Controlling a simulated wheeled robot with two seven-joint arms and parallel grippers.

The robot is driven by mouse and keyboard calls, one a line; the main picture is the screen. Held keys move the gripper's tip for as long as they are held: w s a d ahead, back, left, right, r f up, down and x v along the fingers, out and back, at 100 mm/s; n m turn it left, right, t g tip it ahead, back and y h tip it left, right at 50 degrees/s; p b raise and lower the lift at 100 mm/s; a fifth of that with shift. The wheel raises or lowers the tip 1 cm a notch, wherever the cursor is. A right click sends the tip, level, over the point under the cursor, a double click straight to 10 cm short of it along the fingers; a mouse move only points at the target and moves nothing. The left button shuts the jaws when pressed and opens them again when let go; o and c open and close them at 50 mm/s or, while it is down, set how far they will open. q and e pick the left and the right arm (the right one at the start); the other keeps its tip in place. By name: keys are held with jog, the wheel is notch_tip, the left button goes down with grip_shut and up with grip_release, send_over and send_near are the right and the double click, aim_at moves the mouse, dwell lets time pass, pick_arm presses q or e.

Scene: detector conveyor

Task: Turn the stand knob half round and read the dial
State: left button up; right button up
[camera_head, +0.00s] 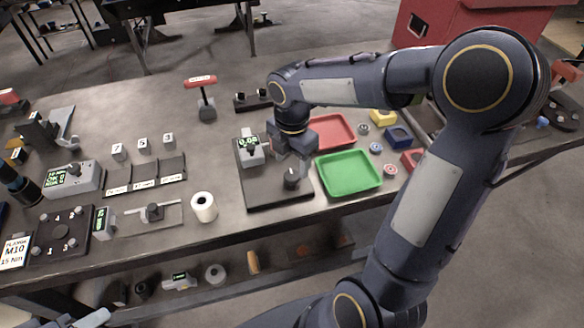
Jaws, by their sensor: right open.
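The stand is a dark flat base plate (262,195) on the bench, left of the green tray. A short dark round knob (291,180) stands on the right part of the plate. My right gripper (292,160) is open and points down, just above and behind the knob. Its fingers are small in the picture, and I cannot tell whether they touch anything.
The green tray (348,172) and red tray (330,131) stand close right of the gripper. A white roll (204,207) stands left of the stand. A red-handled tool (201,83) stands behind. Several small coloured blocks and rings lie at right. Gauges and numbered blocks fill the left.

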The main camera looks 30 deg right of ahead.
aim_at(293, 176)
jog(key=shift+r, duration=1.9)
jog(key=shift+s+r+m, duration=0.2)
jog(key=shift+s+m, duration=0.1)
jog(key=s+a+m+t+y, duration=0.2)
jog(key=s+m, duration=0.6)
jog(key=m, duration=0.3)
jog(key=s+a+r+m+t+y, duration=0.1)
jog(key=s+a+m+t, duration=0.1)
jog(key=s+m, duration=0.6)
jog(key=m+t, duration=0.1)
jog(key=m, duration=0.2)
jog(key=shift+s+a+m+t+y, duration=0.15)
jog(key=shift+s+m+t+y, duration=0.15)
jog(key=shift+s+y, duration=0.1)
